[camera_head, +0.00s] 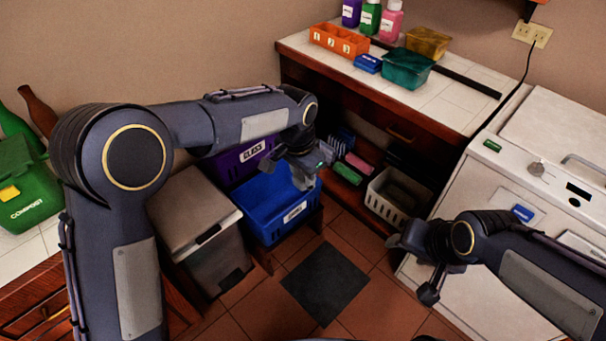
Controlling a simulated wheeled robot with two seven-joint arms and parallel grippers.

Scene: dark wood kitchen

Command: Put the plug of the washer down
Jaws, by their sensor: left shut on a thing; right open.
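The white washer (480,215) stands at the right, with a knob and a small display on its top panel. A dark cord (527,68) runs from the wall outlet (532,34) down behind the washer. The plug itself is too small to make out. My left gripper (304,178) is over the blue bin, far from the outlet. My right gripper (412,262) is open in front of the washer's left front edge, low and away from the cord.
A blue bin (262,222), a purple bin (238,163) and a grey lidded bin (190,215) stand at the left. A white basket (392,208) is under the tiled counter (465,108). A teal tub (407,70) stands on the counter. A dark mat (325,283) lies on open floor.

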